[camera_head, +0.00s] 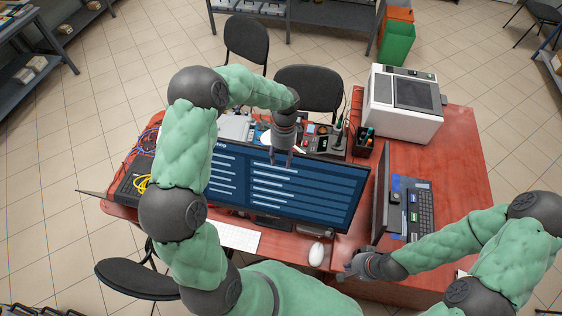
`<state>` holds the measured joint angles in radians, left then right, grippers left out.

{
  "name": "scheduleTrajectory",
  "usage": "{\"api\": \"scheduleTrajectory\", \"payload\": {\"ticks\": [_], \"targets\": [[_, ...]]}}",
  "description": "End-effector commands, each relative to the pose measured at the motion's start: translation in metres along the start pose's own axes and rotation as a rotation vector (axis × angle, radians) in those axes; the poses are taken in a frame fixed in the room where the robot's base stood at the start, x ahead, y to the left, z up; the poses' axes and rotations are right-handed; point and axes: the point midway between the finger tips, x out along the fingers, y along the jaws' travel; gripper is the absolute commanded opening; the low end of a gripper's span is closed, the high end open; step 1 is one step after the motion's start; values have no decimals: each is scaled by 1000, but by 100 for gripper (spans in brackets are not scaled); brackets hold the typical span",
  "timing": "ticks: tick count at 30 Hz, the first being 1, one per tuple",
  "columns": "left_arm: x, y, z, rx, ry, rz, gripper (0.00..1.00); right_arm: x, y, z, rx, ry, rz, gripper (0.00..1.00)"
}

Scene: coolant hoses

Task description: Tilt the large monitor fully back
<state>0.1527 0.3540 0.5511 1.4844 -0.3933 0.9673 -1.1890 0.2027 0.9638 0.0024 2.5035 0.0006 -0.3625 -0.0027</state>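The large monitor (325,195) stands on the red desk, its lit blue screen facing me. It looks leaned back, but its exact tilt is hard to tell. My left arm passes in front of its left part. My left gripper (281,160) points down at the middle of the monitor's top edge. Its two thin fingers are apart and overlap the upper screen; contact is unclear. My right gripper (345,272) is low, near the desk's front edge, right of the mouse; its fingers are too small to read.
A keyboard (239,237) and white mouse (317,253) lie before the monitor. A second, thin screen (380,202) and dark keyboard (419,208) stand to the right.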

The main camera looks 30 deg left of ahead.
Motion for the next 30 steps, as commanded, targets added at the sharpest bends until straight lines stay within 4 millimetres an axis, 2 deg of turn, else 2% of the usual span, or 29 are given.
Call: {"api": "scheduleTrajectory", "payload": {"ticks": [10, 14, 30], "targets": [[2, 3, -1, 0, 1, 10, 50, 0, 0, 0, 0, 1, 0, 0], [-6, 3, -1, 0, 0, 10, 50, 0, 0, 0, 0, 1, 0, 0], [-100, 0, -1, 1, 2, 6, 50, 0, 0, 0, 0, 0, 0, 0]]}}
